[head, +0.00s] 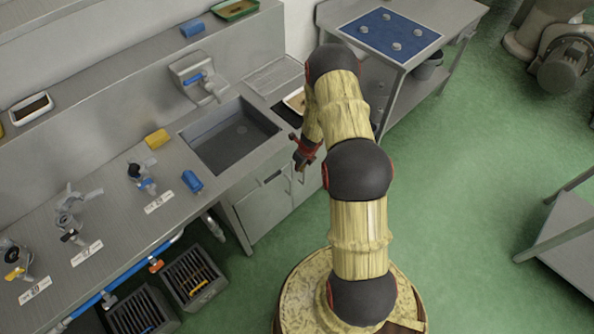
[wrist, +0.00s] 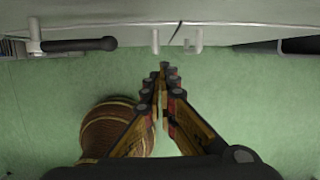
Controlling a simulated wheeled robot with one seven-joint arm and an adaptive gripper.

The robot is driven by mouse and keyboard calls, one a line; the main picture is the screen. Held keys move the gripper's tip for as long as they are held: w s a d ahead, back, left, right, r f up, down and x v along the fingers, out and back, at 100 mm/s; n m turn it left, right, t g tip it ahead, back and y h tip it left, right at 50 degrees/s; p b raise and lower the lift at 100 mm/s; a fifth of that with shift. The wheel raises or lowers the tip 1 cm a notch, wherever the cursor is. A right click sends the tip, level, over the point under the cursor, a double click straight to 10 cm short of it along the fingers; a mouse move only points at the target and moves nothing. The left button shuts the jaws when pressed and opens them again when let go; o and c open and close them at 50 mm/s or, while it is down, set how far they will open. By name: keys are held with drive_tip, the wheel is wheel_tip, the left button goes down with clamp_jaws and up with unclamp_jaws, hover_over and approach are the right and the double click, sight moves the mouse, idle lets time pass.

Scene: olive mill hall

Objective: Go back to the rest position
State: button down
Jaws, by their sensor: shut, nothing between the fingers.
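My gripper (head: 300,167) hangs at the end of my bent arm, in front of the cabinet below the sink, in the head view. In the wrist view my gripper (wrist: 161,82) points away from the camera, with its two fingers meeting at the tips. It is shut and nothing shows between the fingers. Below it there is green floor. Part of the gripper is dark and small in the head view.
The steel counter with a sink (head: 230,137) stands left of my arm. A yellow block (head: 157,138) and a blue block (head: 192,181) lie on it. A side table with a blue mat (head: 391,37) stands behind. Green floor (head: 470,190) is open at right, before a low steel table (head: 570,240).

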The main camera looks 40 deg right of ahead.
drive_tip(key=shift+v, duration=1.1)
